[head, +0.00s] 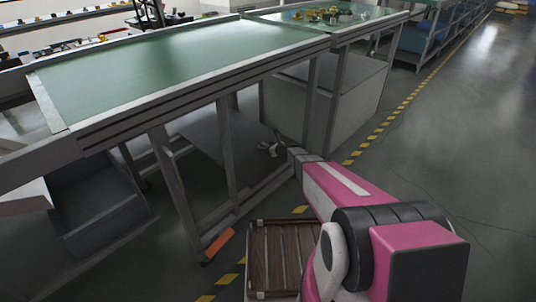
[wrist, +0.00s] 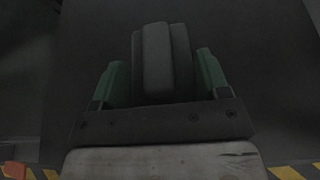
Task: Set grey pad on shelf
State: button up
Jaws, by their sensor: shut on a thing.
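My gripper (head: 270,148) is reaching low beside the green-topped workbench, near the leg frame. In the wrist view, its two green fingers (wrist: 162,75) are closed on a dark grey pad (wrist: 165,55), which sits upright between them. In the head view the pad is too small and dark to make out clearly. A grey shelf board (head: 200,140) lies low under the workbench, just left of the gripper. A plain dark grey surface (wrist: 260,70) fills most of the wrist view behind the pad; I cannot tell whether it is the shelf.
The green workbench top (head: 180,65) is above and left of my arm. Metal legs (head: 228,155) stand near the gripper, and a grey cabinet (head: 345,110) is behind it. A slatted wooden crate (head: 282,222) is at the bottom. Open floor (head: 470,130) lies right.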

jog(key=shift+f, duration=1.85)
jog(key=shift+f, duration=0.15)
jog(key=o, duration=0.9)
